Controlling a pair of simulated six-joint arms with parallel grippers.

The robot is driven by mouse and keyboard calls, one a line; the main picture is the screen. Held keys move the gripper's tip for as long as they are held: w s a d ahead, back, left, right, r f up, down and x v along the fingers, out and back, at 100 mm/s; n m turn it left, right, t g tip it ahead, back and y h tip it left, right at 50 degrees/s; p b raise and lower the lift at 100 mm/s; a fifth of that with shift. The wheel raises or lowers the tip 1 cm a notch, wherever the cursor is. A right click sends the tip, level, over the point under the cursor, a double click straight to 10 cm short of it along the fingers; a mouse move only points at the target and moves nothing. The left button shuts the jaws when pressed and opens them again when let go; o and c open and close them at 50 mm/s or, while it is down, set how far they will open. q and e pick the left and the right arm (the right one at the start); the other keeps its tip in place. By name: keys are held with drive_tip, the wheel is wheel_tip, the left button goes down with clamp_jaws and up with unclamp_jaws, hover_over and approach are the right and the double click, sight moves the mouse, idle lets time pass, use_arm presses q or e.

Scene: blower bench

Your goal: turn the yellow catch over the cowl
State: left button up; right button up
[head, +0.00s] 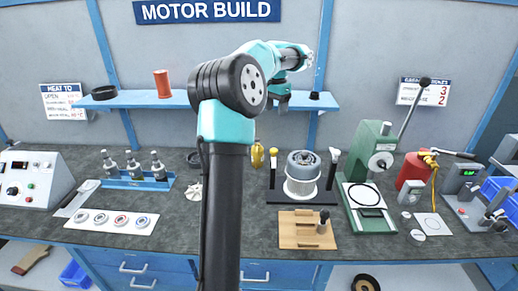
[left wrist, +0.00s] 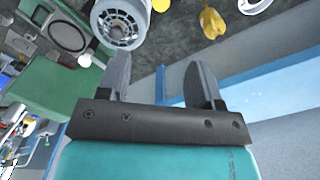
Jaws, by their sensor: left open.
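The motor with its round grey top and white cowl (head: 301,187) stands on a black base between two posts. The yellow catch (head: 273,153) tops the left post, beside the cowl. A white knob (head: 335,154) tops the right post. My left gripper (head: 283,104) hangs above and behind the motor, apart from it, partly hidden by its own wrist. In the left wrist view, my left gripper (left wrist: 160,75) is open and empty. The motor's ribbed top (left wrist: 120,22) shows beyond one finger, and the yellow catch (left wrist: 161,4) is cut by the top edge. My right gripper is not in view.
A green press (head: 372,180) stands right of the motor, with a red canister (head: 411,170) beyond. A yellow object (head: 257,156) lies behind left. A blue shelf (head: 200,99) spans the back wall. Bench space left of the motor is partly hidden by my arm.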

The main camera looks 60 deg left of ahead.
sight(274, 150)
use_arm(q)
drive_tip(key=shift+r, duration=0.1)
idle(0.3)
wheel_tip(274, 150, down, 18)
drive_tip(key=shift+r, duration=0.25)
idle(0.4)
drive_tip(key=shift+c, duration=0.2)
clamp_jaws()
idle(0.3)
